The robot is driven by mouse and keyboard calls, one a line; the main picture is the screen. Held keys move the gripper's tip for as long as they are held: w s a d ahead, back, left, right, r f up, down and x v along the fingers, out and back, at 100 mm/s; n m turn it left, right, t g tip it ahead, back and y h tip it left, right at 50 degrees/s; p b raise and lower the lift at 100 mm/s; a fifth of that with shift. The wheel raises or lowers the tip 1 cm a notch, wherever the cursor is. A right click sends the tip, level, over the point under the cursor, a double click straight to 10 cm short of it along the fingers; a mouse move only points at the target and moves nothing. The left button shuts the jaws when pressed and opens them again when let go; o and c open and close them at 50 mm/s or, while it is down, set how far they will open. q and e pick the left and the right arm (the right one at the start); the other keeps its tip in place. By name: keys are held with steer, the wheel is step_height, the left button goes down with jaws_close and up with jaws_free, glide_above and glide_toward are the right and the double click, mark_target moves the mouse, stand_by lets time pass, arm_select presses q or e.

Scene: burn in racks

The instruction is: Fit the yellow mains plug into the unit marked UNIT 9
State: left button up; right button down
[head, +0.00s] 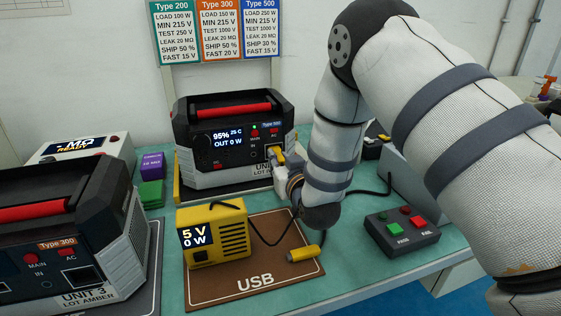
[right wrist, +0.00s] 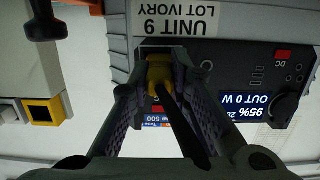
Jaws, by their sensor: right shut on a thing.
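The unit marked UNIT 9 (right wrist: 190,22) is a dark and grey power station (head: 222,184) with a red handle at the back of the table; its screen reads 95% and OUT 0 W. The yellow mains plug (head: 275,153) is at the right part of its front face. My right gripper (head: 279,165) is shut on the plug. In the right wrist view the plug (right wrist: 159,72) sits between my fingertips (right wrist: 160,82), against the socket area. How deep it sits is hidden. My left gripper is not in view.
A yellow USB load box (head: 215,232) and a yellow cylinder plug (head: 303,254) lie on the brown USB mat (head: 262,284). UNIT 3 (head: 60,235) stands front left. A button box (head: 402,230) with green and red buttons is on the right. Dark cables cross the table.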

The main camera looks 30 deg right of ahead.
steer(key=shift+w, duration=0.25)
steer(key=c, duration=1.4)
jaws_free()
steer(key=shift+w+d, duration=0.1)
steer(key=v, duration=1.2)
